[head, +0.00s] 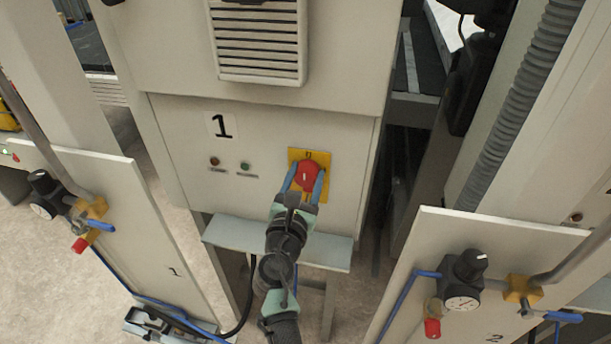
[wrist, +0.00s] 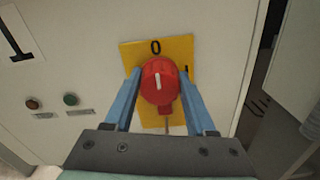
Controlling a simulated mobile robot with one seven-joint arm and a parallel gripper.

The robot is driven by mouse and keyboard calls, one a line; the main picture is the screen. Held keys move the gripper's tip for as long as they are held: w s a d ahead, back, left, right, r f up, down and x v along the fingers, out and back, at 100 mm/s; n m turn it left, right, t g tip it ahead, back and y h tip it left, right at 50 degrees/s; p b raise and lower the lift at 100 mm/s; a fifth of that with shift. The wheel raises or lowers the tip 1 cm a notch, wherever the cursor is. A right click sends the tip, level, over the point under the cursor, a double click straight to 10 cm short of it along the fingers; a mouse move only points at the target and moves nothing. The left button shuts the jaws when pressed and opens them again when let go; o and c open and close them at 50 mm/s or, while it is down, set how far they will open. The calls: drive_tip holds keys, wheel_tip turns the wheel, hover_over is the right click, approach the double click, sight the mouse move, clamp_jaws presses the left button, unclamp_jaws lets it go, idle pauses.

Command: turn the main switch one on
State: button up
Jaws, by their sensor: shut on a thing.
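The main switch is a red rotary knob (head: 307,176) on a yellow plate (head: 296,155), fixed to the grey cabinet front marked 1. A second mark, partly hidden, shows at the plate's right side. My gripper (head: 305,173) reaches the knob from below. In the wrist view the blue fingers of my gripper (wrist: 160,85) are shut on the knob, one on each side. The lower plate is partly hidden by my gripper.
A dark red lamp (head: 214,161) and a green lamp (head: 245,166) sit left of the switch. A grey ledge (head: 225,234) juts out below. Panels with gauges and blue-handled valves stand at left (head: 134,227) and right (head: 425,262).

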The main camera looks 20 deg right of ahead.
clamp_jaws()
drive_tip(key=shift+m+b, duration=0.3)
drive_tip(key=shift+m, duration=0.1)
drive_tip(key=m+b, duration=0.2)
drive_tip(key=m, duration=0.1)
drive_tip(key=shift+f, duration=0.15)
drive_tip(key=m+b, duration=0.3)
drive_tip(key=m, duration=0.2)
drive_tip(key=shift+m, duration=0.3)
drive_tip(key=m+b, duration=0.4)
drive_tip(key=m, duration=0.1)
drive_tip(key=shift+f, duration=0.1)
drive_tip(key=shift+m+b, duration=1.3)
drive_tip(key=shift+m, duration=0.4)
drive_tip(key=o, duration=1.3)
unclamp_jaws()
